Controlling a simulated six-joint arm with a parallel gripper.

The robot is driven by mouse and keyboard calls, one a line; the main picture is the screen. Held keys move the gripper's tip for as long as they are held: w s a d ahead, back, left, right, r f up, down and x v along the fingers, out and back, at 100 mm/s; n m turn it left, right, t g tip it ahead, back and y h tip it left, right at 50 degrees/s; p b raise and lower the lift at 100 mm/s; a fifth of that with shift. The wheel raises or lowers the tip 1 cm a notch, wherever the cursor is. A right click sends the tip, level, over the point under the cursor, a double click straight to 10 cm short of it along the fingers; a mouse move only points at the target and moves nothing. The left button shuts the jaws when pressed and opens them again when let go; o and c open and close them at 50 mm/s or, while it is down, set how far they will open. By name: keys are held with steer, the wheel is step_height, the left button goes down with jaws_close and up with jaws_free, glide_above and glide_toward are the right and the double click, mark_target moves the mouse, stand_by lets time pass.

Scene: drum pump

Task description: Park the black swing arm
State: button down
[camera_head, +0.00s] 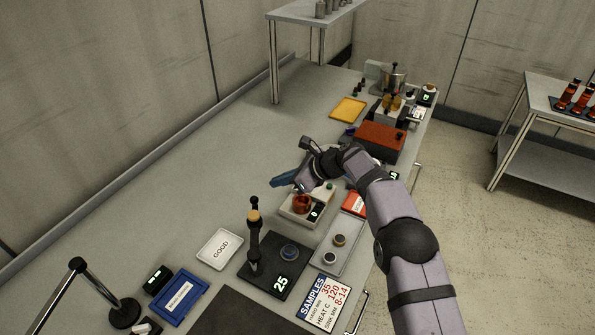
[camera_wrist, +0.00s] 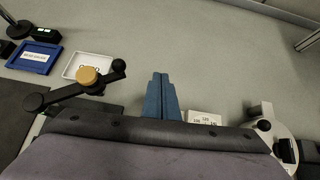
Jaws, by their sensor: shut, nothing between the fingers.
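The black swing arm (camera_head: 254,238) stands at the left part of a black base plate (camera_head: 273,281) that shows a lit "25". It has a tan-orange cap near its top. In the wrist view the swing arm (camera_wrist: 66,92) runs slantwise, with a black knob at its upper right end and the cap (camera_wrist: 88,76) over it. My gripper (camera_head: 283,181) has blue fingers, closed together and empty, above the bench behind the plate. In the wrist view my gripper (camera_wrist: 160,80) points at bare bench, to the right of the swing arm and apart from it.
A white "GOOD" tray (camera_head: 220,249) and a blue tray (camera_head: 180,297) lie left of the plate. A pale device with a red cup (camera_head: 302,204) stands near my gripper. A grey tray (camera_head: 339,244) holds two small round pieces. The bench's back left is clear.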

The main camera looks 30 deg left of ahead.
steer(key=w+d+r, duration=0.3)
steer(key=w+r, duration=0.1)
steer(key=shift+d, duration=0.15)
stand_by(0.7)
